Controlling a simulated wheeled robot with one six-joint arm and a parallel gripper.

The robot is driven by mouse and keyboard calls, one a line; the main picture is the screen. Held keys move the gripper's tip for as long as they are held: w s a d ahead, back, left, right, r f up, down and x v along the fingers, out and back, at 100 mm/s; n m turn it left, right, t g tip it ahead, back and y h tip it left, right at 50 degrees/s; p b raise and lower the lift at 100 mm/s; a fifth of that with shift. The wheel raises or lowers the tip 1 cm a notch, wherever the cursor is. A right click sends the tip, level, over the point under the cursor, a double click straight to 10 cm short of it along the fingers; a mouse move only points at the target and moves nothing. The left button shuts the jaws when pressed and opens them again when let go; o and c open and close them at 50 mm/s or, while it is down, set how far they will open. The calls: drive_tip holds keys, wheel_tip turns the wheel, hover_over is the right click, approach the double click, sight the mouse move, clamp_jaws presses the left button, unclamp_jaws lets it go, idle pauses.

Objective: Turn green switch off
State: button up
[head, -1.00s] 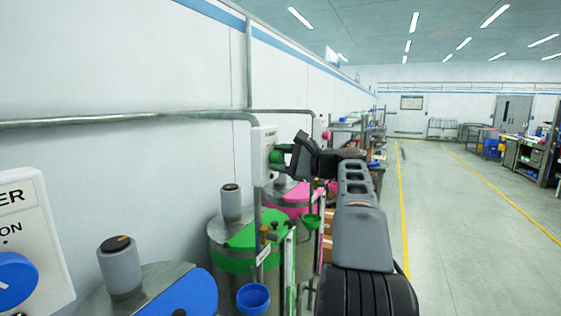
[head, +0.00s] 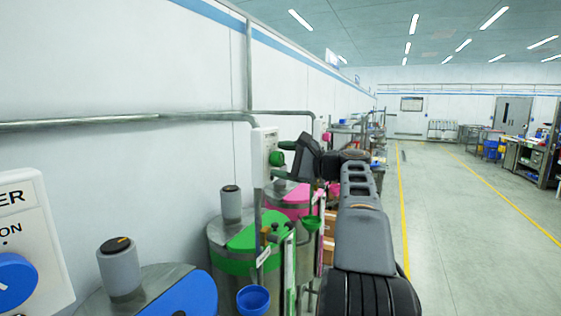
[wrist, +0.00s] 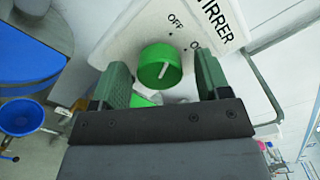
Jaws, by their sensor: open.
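The green switch is a round knob (wrist: 160,64) with a white pointer line, on a white stirrer switch box (wrist: 125,35). In the wrist view the pointer slants up and right, towards the side with the OFF and ON labels; I cannot tell which label it marks. My gripper (wrist: 163,72) is open, with one green-padded finger on each side of the knob and a visible gap to it. In the head view the box (head: 263,150) hangs on the wall side, and the knob (head: 276,158) is partly hidden by my gripper.
A drum with a green lid (head: 240,240) stands below the box, and a pink-lidded drum (head: 292,200) stands beyond it. A blue knob (head: 14,282) on another box is at lower left. A blue funnel (head: 253,299) is near.

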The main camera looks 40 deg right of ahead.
drive_tip(key=b+v, duration=0.1)
drive_tip(key=v, duration=1.2)
drive_tip(key=shift+d, duration=0.1)
wheel_tip(320, 180, down, 22)
drive_tip(key=w+a+n+g+h, duration=0.2)
drive_tip(key=g+h, duration=0.4)
drive_tip(key=g, duration=0.1)
drive_tip(key=s+a+f+n+g, duration=0.1)
drive_tip(key=a+f+n, duration=0.3)
drive_tip(key=a, duration=0.5)
drive_tip(key=s+a+f+n+g+h, duration=0.1)
drive_tip(key=s+a+f+n+g, duration=0.1)
drive_tip(key=s+a+f+n, duration=0.2)
drive_tip(key=s+a+f+n+g+h, duration=0.1)
drive_tip(key=a+f+n, duration=0.5)
drive_tip(key=a, duration=0.8)
drive_tip(key=s+n+g, duration=0.1)
drive_tip(key=s+n, duration=0.1)
drive_tip(key=shift+s+a+f+n, duration=0.2)
drive_tip(key=shift+a+f+n, duration=0.05)
drive_tip(key=shift+n, duration=0.15)
